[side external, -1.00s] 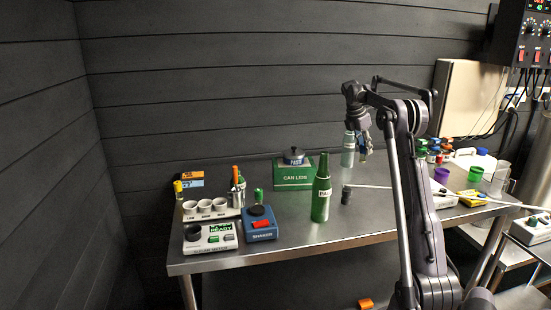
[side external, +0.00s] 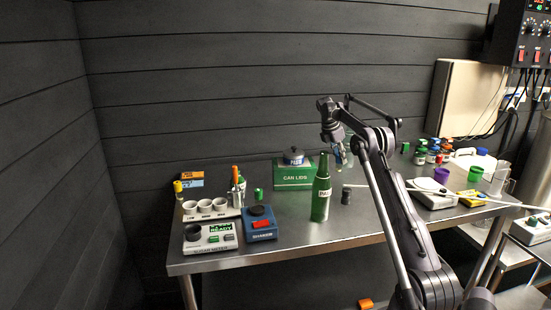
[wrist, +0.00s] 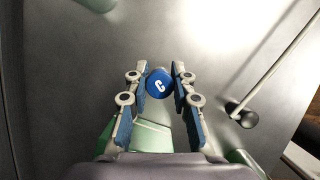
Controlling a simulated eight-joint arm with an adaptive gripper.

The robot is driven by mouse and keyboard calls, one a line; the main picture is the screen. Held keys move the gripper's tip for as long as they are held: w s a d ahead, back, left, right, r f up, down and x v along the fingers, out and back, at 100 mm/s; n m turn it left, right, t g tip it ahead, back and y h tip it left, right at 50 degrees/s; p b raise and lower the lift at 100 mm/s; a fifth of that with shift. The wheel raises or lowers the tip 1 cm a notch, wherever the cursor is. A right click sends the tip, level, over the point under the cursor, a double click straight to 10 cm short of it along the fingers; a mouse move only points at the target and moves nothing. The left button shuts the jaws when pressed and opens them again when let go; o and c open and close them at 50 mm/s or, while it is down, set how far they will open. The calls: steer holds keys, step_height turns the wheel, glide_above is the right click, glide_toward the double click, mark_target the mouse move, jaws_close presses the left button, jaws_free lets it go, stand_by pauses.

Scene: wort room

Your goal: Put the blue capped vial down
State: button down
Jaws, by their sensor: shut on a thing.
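The vial's blue cap (wrist: 160,83), marked with a white letter, shows between the blue-padded fingers of my gripper (wrist: 160,88) in the wrist view. My gripper is shut on the vial. In the side view my gripper (side external: 342,158) is above the back middle of the steel table (side external: 290,236), behind and to the right of the green bottle (side external: 321,195). The vial is too small there to make out clearly. Its lower body is hidden under the cap in the wrist view, so I cannot tell how far its base is from the table.
A green box labelled CAN LIDS (side external: 293,177) stands to the left, with a round blue-and-black item (side external: 293,157) on top. A small dark cylinder (side external: 346,195) stands right of the bottle. A pale rod (wrist: 275,72) lies right in the wrist view. The front middle is clear.

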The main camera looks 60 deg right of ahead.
mark_target(339, 165)
steer(key=shift+f, duration=2)
steer(key=shift+f, duration=0.15)
steer(key=c, duration=1.1)
jaws_free()
